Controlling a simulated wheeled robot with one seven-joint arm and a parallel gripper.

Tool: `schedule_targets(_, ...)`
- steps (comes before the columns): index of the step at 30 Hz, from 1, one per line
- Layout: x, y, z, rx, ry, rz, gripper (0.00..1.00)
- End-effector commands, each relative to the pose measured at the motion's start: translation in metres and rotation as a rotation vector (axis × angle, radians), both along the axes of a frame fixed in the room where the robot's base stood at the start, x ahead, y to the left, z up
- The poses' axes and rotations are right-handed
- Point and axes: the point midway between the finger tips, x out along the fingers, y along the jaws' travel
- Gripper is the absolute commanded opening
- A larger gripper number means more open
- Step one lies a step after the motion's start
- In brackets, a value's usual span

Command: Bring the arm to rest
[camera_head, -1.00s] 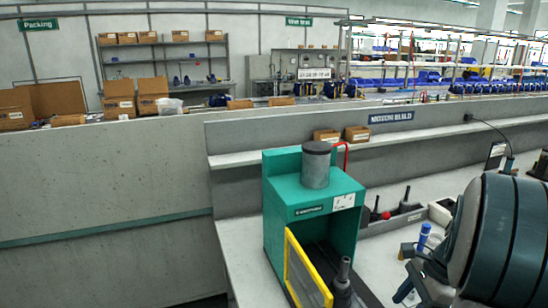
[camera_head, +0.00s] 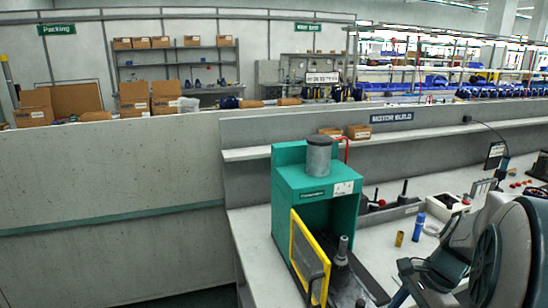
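My arm (camera_head: 500,250), dark teal and grey, fills the lower right corner. The dark part at its left end looks like my gripper (camera_head: 412,278), low over the grey bench (camera_head: 375,248). Its fingers are too dark and partly cut off to tell open from shut, or whether it holds anything. A green press-like machine (camera_head: 312,190) with a grey cylinder on top stands to its left, apart from it. The machine's yellow-framed door (camera_head: 307,258) stands open, with a dark fitting (camera_head: 342,262) inside.
A blue bottle (camera_head: 418,228) and a small yellow-brown cylinder (camera_head: 399,239) stand on the bench left of my arm. A tray with black-handled parts (camera_head: 390,210) lies behind them. A low grey wall (camera_head: 110,190) closes off the left. Small cardboard boxes (camera_head: 358,132) sit on the ledge.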

Motion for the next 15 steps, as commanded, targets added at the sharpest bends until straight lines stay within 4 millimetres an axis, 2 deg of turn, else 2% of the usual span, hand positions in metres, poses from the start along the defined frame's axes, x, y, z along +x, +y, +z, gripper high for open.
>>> schedule_targets(8,-0.018,0.04,0.017,-0.095,-0.119,0.326,0.47)
schedule_targets(15,-0.053,0.089,0.032,-0.271,-0.289,0.842,0.47)
